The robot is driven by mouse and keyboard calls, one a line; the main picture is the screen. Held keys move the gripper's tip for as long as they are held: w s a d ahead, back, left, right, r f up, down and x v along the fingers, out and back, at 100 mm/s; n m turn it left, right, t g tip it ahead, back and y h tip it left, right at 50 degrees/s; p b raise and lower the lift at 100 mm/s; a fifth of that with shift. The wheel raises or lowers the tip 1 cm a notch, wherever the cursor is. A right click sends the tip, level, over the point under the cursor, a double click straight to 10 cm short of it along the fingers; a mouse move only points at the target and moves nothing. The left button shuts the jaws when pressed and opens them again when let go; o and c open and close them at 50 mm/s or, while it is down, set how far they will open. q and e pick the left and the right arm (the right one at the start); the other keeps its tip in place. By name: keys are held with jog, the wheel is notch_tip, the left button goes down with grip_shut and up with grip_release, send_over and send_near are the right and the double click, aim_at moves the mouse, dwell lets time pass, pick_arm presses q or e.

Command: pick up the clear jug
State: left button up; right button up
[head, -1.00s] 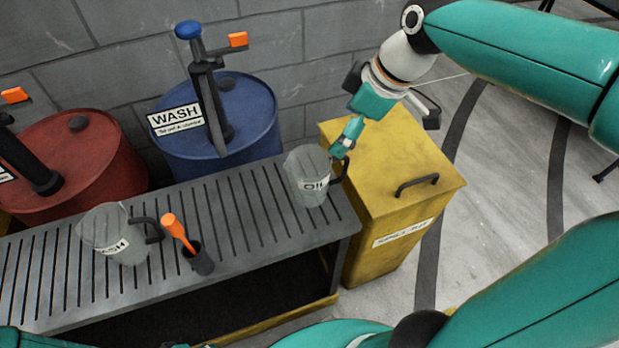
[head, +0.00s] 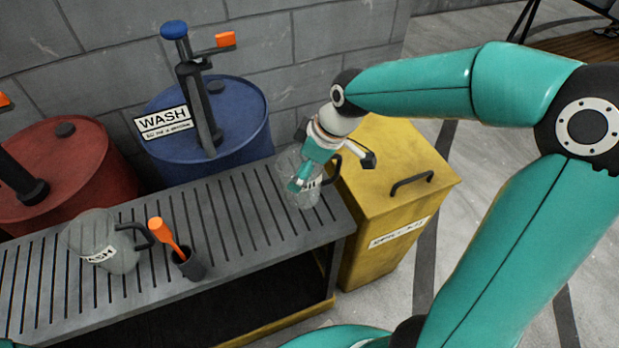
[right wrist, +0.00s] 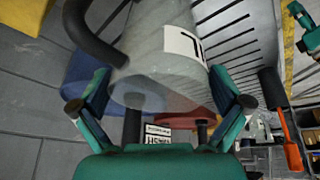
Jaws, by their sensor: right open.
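A clear jug (head: 287,163) with a black handle and a white label stands at the right end of the slatted bench. My right gripper (head: 303,172) is open at this jug, overlapping it in the head view. In the right wrist view the jug (right wrist: 160,62) fills the space between and beyond the spread fingers of the gripper (right wrist: 161,80); I cannot tell whether they touch it. A second clear jug (head: 88,232), labelled WASH, stands at the bench's left. A teal part, possibly my left gripper (right wrist: 305,28), is cut off at the right wrist view's edge.
On the slatted bench (head: 225,215), an orange-handled tool (head: 162,235) stands in a dark cup (head: 189,267). Blue (head: 243,125) and red (head: 75,160) drums with pumps are behind. A yellow bin (head: 400,205) stands close to the bench's right end.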

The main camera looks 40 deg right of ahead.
jog(key=shift+x, duration=0.85)
jog(key=c, duration=0.9)
jog(key=shift+r, duration=0.1)
jog(key=shift+c, duration=0.2)
